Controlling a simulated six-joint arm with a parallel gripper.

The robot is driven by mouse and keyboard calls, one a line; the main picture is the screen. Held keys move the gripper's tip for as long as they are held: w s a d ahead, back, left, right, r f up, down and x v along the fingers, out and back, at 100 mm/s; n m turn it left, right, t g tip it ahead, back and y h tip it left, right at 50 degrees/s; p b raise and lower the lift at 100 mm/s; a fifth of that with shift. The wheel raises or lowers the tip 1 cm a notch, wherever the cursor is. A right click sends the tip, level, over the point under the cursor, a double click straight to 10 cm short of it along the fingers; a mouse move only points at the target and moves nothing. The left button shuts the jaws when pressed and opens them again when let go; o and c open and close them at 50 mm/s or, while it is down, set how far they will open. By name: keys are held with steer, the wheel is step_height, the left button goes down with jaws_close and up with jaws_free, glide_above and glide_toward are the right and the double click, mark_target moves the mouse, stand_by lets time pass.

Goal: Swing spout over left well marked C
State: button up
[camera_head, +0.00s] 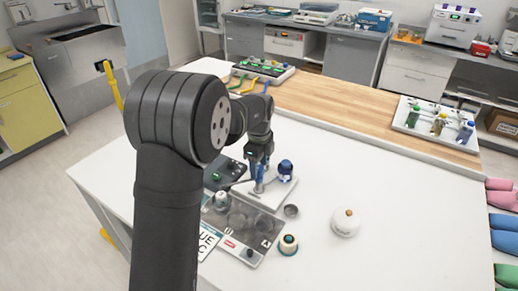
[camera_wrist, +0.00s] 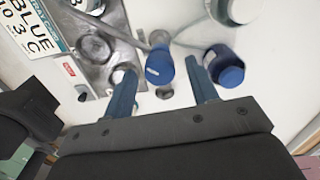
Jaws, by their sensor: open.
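A blue-topped post or knob (camera_wrist: 160,68) stands between my gripper's (camera_wrist: 161,67) two blue fingers in the wrist view. The fingers are apart, one on each side of it; I cannot tell whether either touches it. A thin grey tube (camera_wrist: 130,38), apparently the spout, curves from near the knob toward the wells. The metal well panel (camera_wrist: 112,18) has a round well (camera_wrist: 95,48) and a white cup. In the head view my gripper (camera_head: 261,176) is low over the white base, and the panel (camera_head: 238,240) is in front of it. I cannot read a C mark on any well.
A blue-capped bottle (camera_wrist: 226,70) stands close beside the right finger. A sign (camera_wrist: 27,27) reading BLUE lies by the panel. A white round jar (camera_head: 345,222) and a small dark-topped jar (camera_head: 288,244) stand right of the panel.

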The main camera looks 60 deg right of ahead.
step_height(320, 180, up, 17)
stand_by(0.4)
steer(key=shift+f, duration=0.1)
stand_by(0.4)
step_height(320, 180, down, 18)
steer(key=shift+r, duration=0.25)
steer(key=shift+r, duration=0.1)
stand_by(0.4)
